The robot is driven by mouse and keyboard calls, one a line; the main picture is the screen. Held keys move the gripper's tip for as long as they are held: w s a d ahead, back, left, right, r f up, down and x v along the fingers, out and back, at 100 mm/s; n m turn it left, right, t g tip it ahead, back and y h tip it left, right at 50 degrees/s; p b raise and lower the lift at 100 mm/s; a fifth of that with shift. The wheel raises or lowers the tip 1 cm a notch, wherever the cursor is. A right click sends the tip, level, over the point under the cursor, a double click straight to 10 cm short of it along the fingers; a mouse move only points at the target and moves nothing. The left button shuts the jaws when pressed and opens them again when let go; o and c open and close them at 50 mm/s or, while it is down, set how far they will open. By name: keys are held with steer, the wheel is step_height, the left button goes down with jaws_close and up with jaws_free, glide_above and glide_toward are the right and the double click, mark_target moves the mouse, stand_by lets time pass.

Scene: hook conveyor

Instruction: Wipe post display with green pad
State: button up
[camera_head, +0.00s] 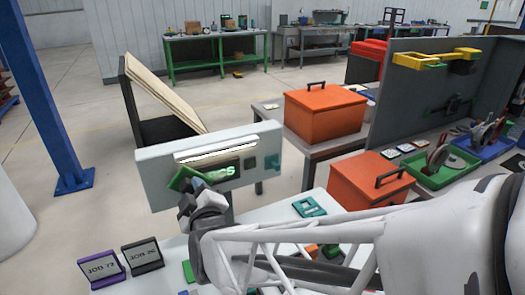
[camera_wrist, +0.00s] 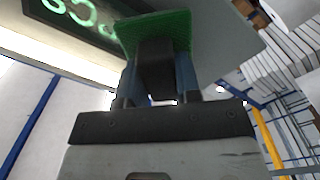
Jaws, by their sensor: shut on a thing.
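The post display is a pale panel (camera_head: 153,163) with a dark screen, where a few green lit characters (camera_head: 228,171) show. A white light bar (camera_head: 220,148) runs above the screen. My gripper (camera_head: 190,190) is shut on the green pad (camera_head: 178,179) in front of the screen's left part. The pad covers some of the characters. In the wrist view the green pad (camera_wrist: 180,28) is held at the fingertips, with part of the dark screen (camera_wrist: 82,22) and its green characters beside it. I cannot tell whether the pad touches the screen.
Below the display is a white table with a purple-framed sign (camera_head: 102,268), a black sign (camera_head: 142,255) and a teal piece (camera_head: 309,206). Orange boxes (camera_head: 325,112) stand to the right. A grey partition (camera_head: 400,95) and green tray (camera_head: 445,170) are farther right.

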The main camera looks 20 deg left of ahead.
mark_target(209, 181)
steer(key=shift+w+d, duration=0.1)
steer(key=shift+w+d, duration=1.1)
steer(key=shift+d, duration=0.2)
steer(key=shift+w+d, duration=0.1)
steer(key=shift+w, duration=0.05)
steer(key=shift+w+d, duration=1.1)
steer(key=shift+w, duration=0.15)
steer(key=shift+w, duration=0.1)
steer(key=shift+w+d, duration=0.15)
steer(key=shift+d, duration=0.05)
steer(key=shift+w+d, duration=1)
steer(key=shift+d, duration=0.15)
steer(key=shift+a, duration=0.15)
steer(key=shift+s+a, duration=1.2)
steer(key=shift+s, duration=0.1)
